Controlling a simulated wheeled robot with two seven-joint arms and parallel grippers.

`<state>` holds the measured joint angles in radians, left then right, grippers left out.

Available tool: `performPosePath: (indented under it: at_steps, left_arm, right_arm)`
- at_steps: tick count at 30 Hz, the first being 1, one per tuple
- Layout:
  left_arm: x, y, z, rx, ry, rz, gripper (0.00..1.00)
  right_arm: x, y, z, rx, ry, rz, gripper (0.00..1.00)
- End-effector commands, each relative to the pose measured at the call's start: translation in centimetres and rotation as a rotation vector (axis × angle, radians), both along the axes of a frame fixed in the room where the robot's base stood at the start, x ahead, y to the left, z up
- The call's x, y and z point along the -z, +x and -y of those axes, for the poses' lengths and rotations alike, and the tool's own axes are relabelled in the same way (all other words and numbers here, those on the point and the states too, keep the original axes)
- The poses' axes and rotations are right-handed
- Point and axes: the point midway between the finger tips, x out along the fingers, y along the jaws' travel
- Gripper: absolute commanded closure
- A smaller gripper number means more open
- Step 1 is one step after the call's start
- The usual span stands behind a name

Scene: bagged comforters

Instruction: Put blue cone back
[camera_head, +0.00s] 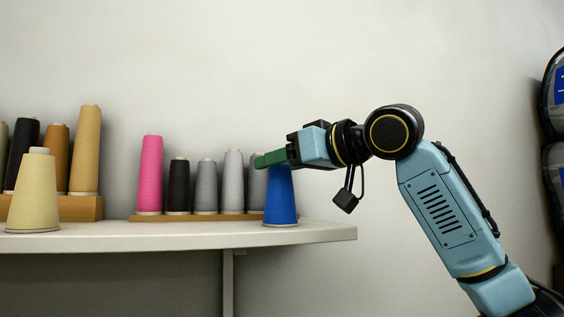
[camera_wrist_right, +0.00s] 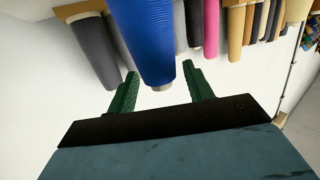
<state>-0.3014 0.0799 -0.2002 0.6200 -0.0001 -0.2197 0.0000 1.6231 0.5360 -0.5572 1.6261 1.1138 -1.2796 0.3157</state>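The blue cone (camera_head: 281,197) stands upright near the right end of the white shelf (camera_head: 300,235), by its front edge. My right gripper (camera_head: 262,160) reaches in from the right at the height of the cone's top, its green fingers level and pointing left. In the right wrist view the blue cone (camera_wrist_right: 150,40) comes between the two fingers (camera_wrist_right: 160,74). They are spread apart, with a gap showing on each side of its narrow tip. The right gripper is open and holds nothing. My left gripper is not in view.
Behind the cone, a wooden base (camera_head: 160,217) carries a pink cone (camera_head: 149,175), a black cone (camera_head: 178,185) and several grey cones (camera_head: 206,186). A cream cone (camera_head: 34,195) stands at the left front. Bare shelf lies between cream and blue cones.

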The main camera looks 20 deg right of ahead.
Motion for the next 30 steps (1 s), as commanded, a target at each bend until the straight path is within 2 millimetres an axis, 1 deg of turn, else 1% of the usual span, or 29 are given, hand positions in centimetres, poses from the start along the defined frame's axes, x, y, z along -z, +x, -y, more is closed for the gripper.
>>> performPosePath:
  at_steps: [8,11,14,24,30]
  left_arm:
    - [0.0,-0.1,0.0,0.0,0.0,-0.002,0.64]
    - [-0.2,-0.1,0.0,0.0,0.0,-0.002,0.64]
    - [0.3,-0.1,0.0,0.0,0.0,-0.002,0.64]
    - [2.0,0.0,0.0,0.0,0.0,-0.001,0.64]
    - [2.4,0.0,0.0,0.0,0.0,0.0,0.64]
  right_arm:
    - [-0.1,0.0,0.0,0.0,0.0,0.0,0.46]
    - [-0.5,-0.1,0.1,0.001,0.0,0.002,0.46]
    - [-0.6,-1.2,0.9,0.002,0.001,0.004,0.46]
    - [-1.5,-7.0,4.9,0.002,0.001,0.004,0.46]
    - [-2.0,-9.2,6.4,0.001,0.0,0.001,0.46]
